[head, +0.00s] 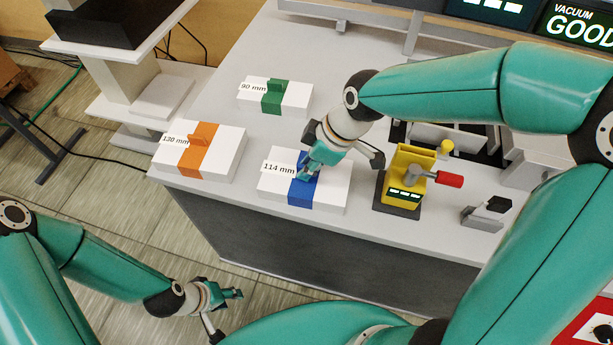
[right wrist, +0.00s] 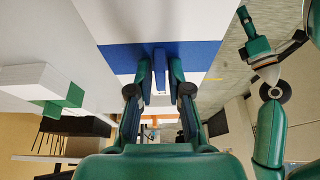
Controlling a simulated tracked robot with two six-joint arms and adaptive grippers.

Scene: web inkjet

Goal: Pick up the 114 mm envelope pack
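The 114 mm envelope pack (head: 333,185) is a white block with a blue band and a raised blue tab, lying flat on the grey table near its front edge. My right gripper (head: 306,172) is down over it from above. In the right wrist view its fingers (right wrist: 161,78) stand on either side of the blue tab (right wrist: 160,68), with what looks like a narrow gap at each side. In the head view the gripper partly hides the band and tab. My left gripper (head: 228,306) is open and empty, low in front of the table, over the floor.
The 130 mm pack (head: 222,155) with an orange band lies left of the 114 mm pack. The 90 mm pack (head: 296,97) with a green band lies behind. A yellow device (head: 404,175) with a red-handled lever stands close on the right.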

